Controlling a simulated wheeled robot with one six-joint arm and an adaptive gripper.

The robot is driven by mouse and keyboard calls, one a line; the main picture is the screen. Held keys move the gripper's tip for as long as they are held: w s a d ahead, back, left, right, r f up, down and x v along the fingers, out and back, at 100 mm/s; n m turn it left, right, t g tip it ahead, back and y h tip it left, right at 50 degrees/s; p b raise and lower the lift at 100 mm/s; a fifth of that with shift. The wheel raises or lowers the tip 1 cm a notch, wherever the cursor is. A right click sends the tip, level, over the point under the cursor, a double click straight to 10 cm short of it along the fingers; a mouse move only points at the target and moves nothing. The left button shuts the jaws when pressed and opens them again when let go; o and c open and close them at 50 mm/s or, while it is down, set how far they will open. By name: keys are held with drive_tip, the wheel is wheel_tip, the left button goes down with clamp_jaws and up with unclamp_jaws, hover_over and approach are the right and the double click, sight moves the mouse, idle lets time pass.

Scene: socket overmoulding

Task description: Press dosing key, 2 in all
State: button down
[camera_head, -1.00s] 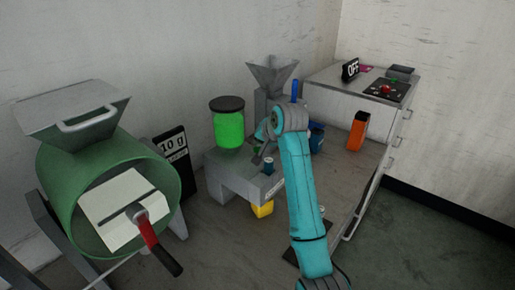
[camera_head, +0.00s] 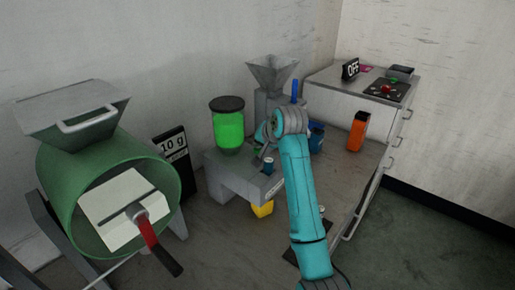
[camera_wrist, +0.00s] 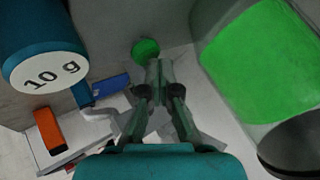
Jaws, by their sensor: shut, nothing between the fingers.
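A round green key (camera_wrist: 146,50) shows in the wrist view, set in the grey dosing unit (camera_head: 228,178). My gripper (camera_wrist: 157,66) is shut and empty, its fingertips pointing at the key and just below it in the picture. I cannot tell whether they touch. A blue cylinder marked "10 g" (camera_wrist: 45,50) is at the upper left of the wrist view. A jar of bright green material (camera_head: 229,127) with a dark lid stands on the unit; it also fills the right of the wrist view (camera_wrist: 265,70). In the head view my arm partly hides the key area.
A yellow container (camera_head: 262,209) sits under the unit. A grey hopper (camera_head: 272,75) stands behind my arm. A blue can (camera_head: 316,138) and an orange box (camera_head: 357,132) are to the right. A green drum (camera_head: 70,200) is at left, beside a black "10 g" sign (camera_head: 176,160).

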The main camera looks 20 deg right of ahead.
drive_tip(key=shift+f, duration=0.25)
idle(0.5)
drive_tip(key=shift+r, duration=1.05)
drive_tip(key=shift+r, duration=0.1)
drive_tip(key=shift+r, duration=2.4)
drive_tip(key=shift+r, duration=0.1)
wheel_tip(320, 180, up, 4)
drive_tip(key=shift+f, duration=0.2)
